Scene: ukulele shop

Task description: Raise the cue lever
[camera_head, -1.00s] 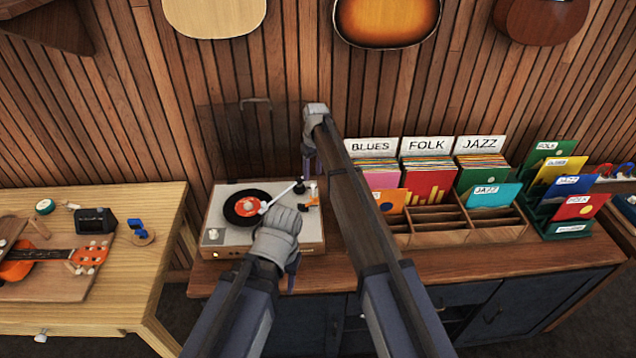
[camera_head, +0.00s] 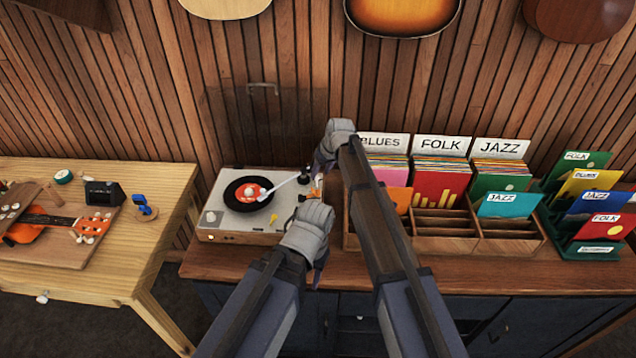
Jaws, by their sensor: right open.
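The turntable (camera_head: 224,221) sits on the cabinet at centre left, with a black record (camera_head: 236,201) on its platter. Its white tonearm (camera_head: 284,187) reaches from the pivot at the back right corner in over the record. A small orange piece (camera_head: 316,186) beside the pivot may be the cue lever; it is partly hidden. My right gripper (camera_head: 317,176) is open and points down at the turntable's back right corner, close to the orange piece; I cannot tell whether they touch. My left gripper (camera_head: 320,262) is in front of the turntable's right side, its jaws mostly hidden by its wrist.
A clear raised lid (camera_head: 262,86) stands behind the turntable. Record bins (camera_head: 448,243) with BLUES, FOLK and JAZZ cards stand close on the right. A workbench (camera_head: 150,235) with an orange ukulele (camera_head: 88,229) is at the left. The cabinet top (camera_head: 520,272) is clear along its front.

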